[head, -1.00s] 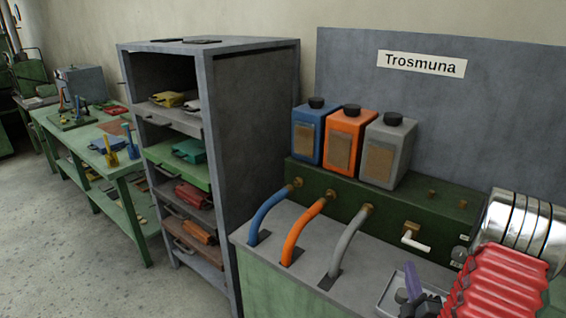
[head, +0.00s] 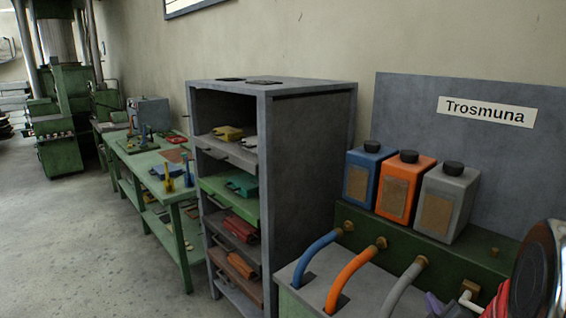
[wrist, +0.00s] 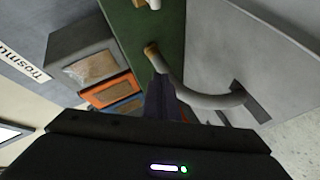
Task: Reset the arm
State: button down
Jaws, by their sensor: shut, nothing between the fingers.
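My gripper (wrist: 160,98) shows in the wrist view as dark purplish fingers, shut with nothing between them, beyond the dark wrist housing. The fingers point toward the bench with the hoses and overlap the grey hose in that view. In the head view a bit of purple (head: 435,304) shows at the lower edge, likely part of my gripper. A steel-ringed, red part of my arm fills the lower right corner and hides some of the bench.
Blue (head: 368,176), orange (head: 405,187) and grey (head: 446,203) canisters stand on a green ledge above matching hoses. A grey shelf cabinet (head: 311,180) with several coloured items stands left of them. A green table (head: 183,212) lies farther left. Open floor (head: 85,235) is at the left.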

jog(key=s+a+r+m+g+y, duration=0.1)
jog(key=s+a+r+m+g, duration=0.2)
jog(key=a, duration=0.4)
jog(key=s+a+r+m+g+y, duration=0.1)
jog(key=s+a+r+m, duration=0.1)
jog(key=a+r, duration=0.4)
jog(key=s+a+r+m+g+y, duration=0.2)
jog(key=s+a+r+m+g, duration=0.1)
jog(key=s+a, duration=1)
jog(key=s+g, duration=0.1)
jog(key=s, duration=0.2)
jog(key=shift+s+a+m+y, duration=0.3)
jog(key=shift+a+m, duration=0.1)
jog(key=c, duration=2.5)
grip_release()
